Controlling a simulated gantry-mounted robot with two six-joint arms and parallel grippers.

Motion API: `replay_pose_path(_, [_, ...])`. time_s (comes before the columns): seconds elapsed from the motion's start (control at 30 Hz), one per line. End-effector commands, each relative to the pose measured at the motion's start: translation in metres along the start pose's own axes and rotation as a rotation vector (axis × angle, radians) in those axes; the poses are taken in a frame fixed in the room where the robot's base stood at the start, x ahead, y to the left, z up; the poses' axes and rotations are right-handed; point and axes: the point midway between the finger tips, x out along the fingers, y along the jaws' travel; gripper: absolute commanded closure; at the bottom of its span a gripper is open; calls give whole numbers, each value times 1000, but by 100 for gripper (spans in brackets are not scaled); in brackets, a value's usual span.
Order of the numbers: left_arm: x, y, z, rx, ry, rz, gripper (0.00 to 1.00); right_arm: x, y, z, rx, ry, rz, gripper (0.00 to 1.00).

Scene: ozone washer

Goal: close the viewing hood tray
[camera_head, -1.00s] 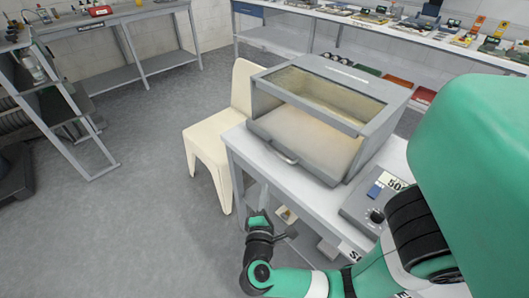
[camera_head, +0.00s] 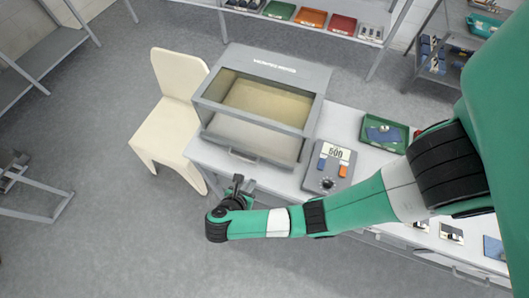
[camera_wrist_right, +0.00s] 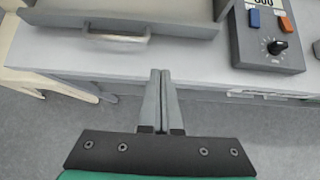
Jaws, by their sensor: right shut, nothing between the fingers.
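The viewing hood (camera_head: 274,62) is a grey box with a glass window, standing on a white table. Its tray (camera_head: 218,140) sticks out at the front, with a handle (camera_head: 244,156) on its front face. In the right wrist view the tray (camera_wrist_right: 185,24) and its handle (camera_wrist_right: 116,38) are at the upper left. My right gripper (camera_head: 238,180) is just in front of the table edge, below the handle in the head view. In the wrist view its fingers (camera_wrist_right: 159,72) are together and empty, apart from the handle. My left gripper does not show.
A control box (camera_head: 328,170) with a knob and display stands right of the hood on the table (camera_head: 290,182). A green tray (camera_head: 366,142) lies farther right. A cream chair (camera_head: 172,118) stands left of the table. The floor in front is clear.

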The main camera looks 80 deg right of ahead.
Motion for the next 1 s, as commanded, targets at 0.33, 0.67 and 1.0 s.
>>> replay_pose_path(0.33, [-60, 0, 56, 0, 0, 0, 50, 73, 0, -9, 6, 0, -1, 100])
replay_pose_path(0.67, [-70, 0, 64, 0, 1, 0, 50, 113, -1, 22, 6, -1, -2, 100])
replay_pose_path(1.0, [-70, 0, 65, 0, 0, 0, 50, 119, 0, 29, 3, -1, 1, 100])
